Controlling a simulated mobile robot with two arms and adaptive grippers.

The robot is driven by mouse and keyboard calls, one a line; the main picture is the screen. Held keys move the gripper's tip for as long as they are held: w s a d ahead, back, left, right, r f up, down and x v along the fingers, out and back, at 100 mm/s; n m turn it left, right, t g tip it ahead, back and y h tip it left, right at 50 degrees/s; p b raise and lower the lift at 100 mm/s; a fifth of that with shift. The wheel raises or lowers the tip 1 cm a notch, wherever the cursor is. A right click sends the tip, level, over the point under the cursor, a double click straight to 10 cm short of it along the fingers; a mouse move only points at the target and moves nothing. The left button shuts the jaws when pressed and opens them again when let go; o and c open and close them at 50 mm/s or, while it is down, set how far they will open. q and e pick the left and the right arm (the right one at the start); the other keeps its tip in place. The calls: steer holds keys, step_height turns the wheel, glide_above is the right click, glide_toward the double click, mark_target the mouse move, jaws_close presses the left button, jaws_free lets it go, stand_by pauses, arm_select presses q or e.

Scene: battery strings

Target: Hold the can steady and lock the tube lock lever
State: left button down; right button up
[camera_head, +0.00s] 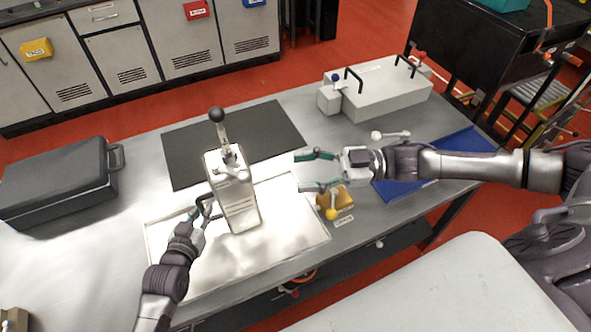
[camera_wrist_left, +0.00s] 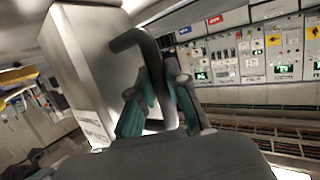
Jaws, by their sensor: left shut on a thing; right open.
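The can (camera_head: 236,200) is a tall pale metal box standing upright on a light metal tray (camera_head: 290,238). A lever with a black ball knob (camera_head: 216,114) rises from its top, nearly upright. My left gripper (camera_head: 203,209) is shut on the can's dark side handle, at the can's left side. In the left wrist view, the fingers (camera_wrist_left: 160,105) close around the bent black handle (camera_wrist_left: 150,60) beside the can's pale wall (camera_wrist_left: 95,60). My right gripper (camera_head: 308,171) is open and empty, to the right of the can, with its fingers pointing left toward it.
A yellow block (camera_head: 343,197) with a yellow knob sits just below my right gripper. A black mat (camera_head: 275,128) lies behind the can. A grey box with handles (camera_head: 385,95) stands at the back right, a dark case (camera_head: 60,180) at the left. A blue mat (camera_head: 400,185) lies under my right arm.

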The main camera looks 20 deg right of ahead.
arm_select(q)
steer(key=shift+s+a+f, duration=0.1)
steer(key=shift+s+f, duration=0.05)
steer(key=shift+f, duration=0.3)
steer(key=c, duration=1.4)
jaws_free()
steer(key=shift+o, duration=1.4)
steer(key=shift+r, duration=0.1)
steer(key=shift+o, duration=0.2)
steer(key=shift+w+r, duration=0.1)
steer(key=shift+w, duration=0.1)
steer(key=shift+s+r, duration=0.1)
steer(key=v, duration=1.2)
